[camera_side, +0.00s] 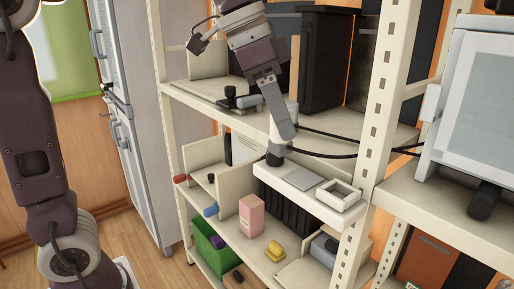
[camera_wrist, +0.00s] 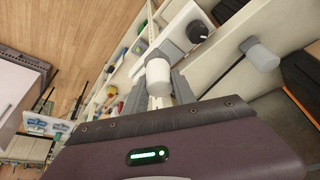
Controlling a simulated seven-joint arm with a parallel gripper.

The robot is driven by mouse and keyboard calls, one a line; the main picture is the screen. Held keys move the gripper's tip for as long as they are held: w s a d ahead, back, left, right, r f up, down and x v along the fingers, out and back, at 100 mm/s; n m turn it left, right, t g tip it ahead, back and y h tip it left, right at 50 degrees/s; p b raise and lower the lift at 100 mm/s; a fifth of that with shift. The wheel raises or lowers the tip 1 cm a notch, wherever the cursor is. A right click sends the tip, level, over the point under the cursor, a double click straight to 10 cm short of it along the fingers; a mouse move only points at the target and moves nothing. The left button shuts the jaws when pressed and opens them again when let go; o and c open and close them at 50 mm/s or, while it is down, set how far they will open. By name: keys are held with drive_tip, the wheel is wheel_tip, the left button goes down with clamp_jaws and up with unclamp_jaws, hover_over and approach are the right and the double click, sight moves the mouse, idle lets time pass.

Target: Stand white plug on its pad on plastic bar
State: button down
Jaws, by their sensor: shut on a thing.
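A white plug (camera_wrist: 158,78) is between the fingers of my gripper (camera_wrist: 163,92) in the wrist view, and the gripper is shut on it. In the side view my gripper (camera_side: 283,134) points down over the left end of the white plastic bar (camera_side: 318,204), which sticks out from the shelf front. A flat grey pad (camera_side: 300,179) and a raised square white frame (camera_side: 338,194) lie on the bar to the right of the gripper.
Black cables (camera_side: 325,154) run right from near the gripper. A shelf post (camera_side: 378,115) stands to the right. A black knob (camera_wrist: 197,31) and another pale cylinder (camera_wrist: 262,57) show in the wrist view. A pink box (camera_side: 251,215) and green bin (camera_side: 212,243) sit below.

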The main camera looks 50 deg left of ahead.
hover_over(304, 177)
drive_tip(key=shift+s+d+r, duration=0.1)
drive_tip(key=shift+r, duration=0.2)
drive_tip(key=shift+f, duration=3)
drive_tip(key=shift+f, duration=0.5)
drive_tip(key=c, duration=0.9)
unclamp_jaws()
drive_tip(key=shift+c, duration=0.2)
drive_tip(key=v, duration=0.7)
